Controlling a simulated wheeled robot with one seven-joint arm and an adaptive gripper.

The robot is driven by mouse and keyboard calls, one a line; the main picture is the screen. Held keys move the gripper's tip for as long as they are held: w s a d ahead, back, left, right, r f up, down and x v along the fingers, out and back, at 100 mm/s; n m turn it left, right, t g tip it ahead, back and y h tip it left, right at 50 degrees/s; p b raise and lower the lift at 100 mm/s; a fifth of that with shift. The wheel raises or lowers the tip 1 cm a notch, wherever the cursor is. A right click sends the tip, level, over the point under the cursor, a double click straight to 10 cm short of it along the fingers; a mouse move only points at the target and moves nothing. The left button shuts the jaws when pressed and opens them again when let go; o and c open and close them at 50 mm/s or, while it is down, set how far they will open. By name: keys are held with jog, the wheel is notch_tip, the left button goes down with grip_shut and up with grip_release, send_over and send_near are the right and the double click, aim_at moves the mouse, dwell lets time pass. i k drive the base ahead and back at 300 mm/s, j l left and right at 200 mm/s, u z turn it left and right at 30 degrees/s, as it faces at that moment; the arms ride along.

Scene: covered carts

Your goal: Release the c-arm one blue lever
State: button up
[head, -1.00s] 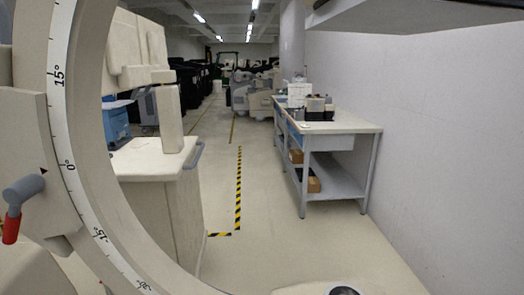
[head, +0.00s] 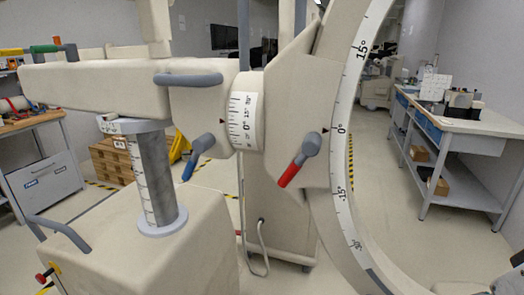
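The cream C-arm machine fills the left and middle of the head view. A lever with a grey hub and a blue tip, the blue lever (head: 189,169), sits on its cylindrical joint, left of a white dial (head: 242,121). It angles down and to the left. A red lever (head: 290,172) sits to its right, beside the large curved arc (head: 343,170) with degree marks. A green lever (head: 45,48) is at the upper left, on the horizontal arm (head: 90,84).
A grey column (head: 156,178) rises from the machine's cream base (head: 150,255) at lower left. A workbench (head: 470,124) with boxes stands along the right wall. Another bench (head: 35,122) is at the far left. Floor shows between the arc and the right workbench.

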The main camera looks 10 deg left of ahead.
aim_at(200, 145)
jog(key=u, duration=1.1)
